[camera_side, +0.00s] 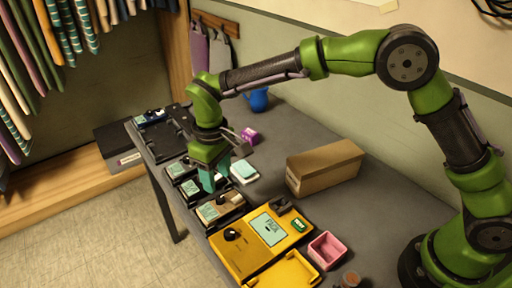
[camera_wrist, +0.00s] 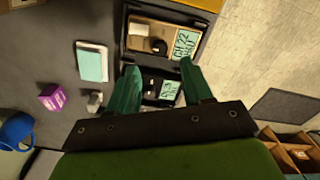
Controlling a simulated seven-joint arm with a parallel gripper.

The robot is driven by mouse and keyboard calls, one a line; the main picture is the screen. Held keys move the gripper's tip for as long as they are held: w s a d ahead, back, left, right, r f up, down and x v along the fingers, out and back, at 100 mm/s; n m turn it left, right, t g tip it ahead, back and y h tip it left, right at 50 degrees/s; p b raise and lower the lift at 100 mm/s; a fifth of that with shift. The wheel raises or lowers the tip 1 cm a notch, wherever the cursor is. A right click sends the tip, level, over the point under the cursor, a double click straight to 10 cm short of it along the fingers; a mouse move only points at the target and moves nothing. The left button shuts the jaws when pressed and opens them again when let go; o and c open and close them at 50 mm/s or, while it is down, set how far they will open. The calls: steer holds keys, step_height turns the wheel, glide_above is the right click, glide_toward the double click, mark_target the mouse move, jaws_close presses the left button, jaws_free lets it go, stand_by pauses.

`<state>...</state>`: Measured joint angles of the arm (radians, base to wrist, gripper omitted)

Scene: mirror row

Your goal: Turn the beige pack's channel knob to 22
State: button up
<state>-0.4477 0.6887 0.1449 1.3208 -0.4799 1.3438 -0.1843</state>
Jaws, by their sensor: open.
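The beige pack (camera_side: 233,201) lies in the row of packs on the dark table, beside the large yellow unit. In the wrist view the beige pack (camera_wrist: 142,29) is at the top centre. Its pale green display (camera_wrist: 187,44) appears to read CH 22, with a blurred second line. Its black channel knob (camera_wrist: 158,46) sits beside the display; its pointer is too small to read. My gripper (camera_wrist: 158,64) is open and empty, with teal fingers spread over a neighbouring black pack (camera_wrist: 160,88), short of the beige pack's knob. In the side view my gripper (camera_side: 208,182) points down.
The yellow unit (camera_side: 232,258) and a pink box (camera_side: 326,250) are near the front. A cardboard box (camera_side: 322,170) stands to the right. A light-blue pad (camera_wrist: 91,62), a purple box (camera_wrist: 51,97) and a blue mug (camera_wrist: 15,132) lie beside the row.

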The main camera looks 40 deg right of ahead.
step_height(320, 180, up, 11)
steer(key=shift+f, duration=0.15)
